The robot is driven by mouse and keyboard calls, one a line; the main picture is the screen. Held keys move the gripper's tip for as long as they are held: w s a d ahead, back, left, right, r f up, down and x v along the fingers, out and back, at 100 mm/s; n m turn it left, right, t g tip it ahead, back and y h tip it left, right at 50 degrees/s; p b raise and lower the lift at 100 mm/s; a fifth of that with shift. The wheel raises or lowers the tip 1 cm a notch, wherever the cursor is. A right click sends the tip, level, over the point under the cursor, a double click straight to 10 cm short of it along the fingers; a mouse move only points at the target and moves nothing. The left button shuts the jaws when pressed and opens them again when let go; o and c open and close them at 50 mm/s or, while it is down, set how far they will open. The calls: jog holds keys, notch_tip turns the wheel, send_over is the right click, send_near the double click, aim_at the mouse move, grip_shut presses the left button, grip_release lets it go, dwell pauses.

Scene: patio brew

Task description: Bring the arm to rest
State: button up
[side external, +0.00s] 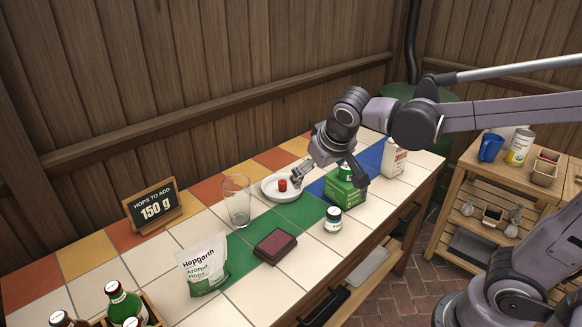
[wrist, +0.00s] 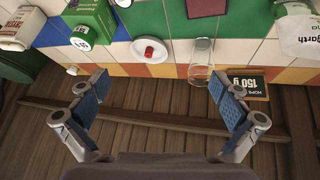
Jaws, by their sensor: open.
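My gripper (side external: 331,178) hangs over the tiled counter, with its fingers spread between the white plate and the green box in the side view. In the wrist view my gripper (wrist: 155,98) shows two blue-padded fingers wide apart with nothing between them. Beyond the gap are wooden fence boards and the counter's back edge. I cannot tell the exact height of the fingertips above the counter.
The wooden fence (wrist: 150,118) runs behind the counter.

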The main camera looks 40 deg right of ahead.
jog(key=s+f+n+t+y, duration=0.1)
jog(key=s+f+n+y, duration=0.1)
jog(key=s, duration=0.8)
jog(key=shift+a+f+t+y, duration=0.4)
jog(key=shift+a+f+y, duration=0.1)
jog(key=shift+f, duration=0.3)
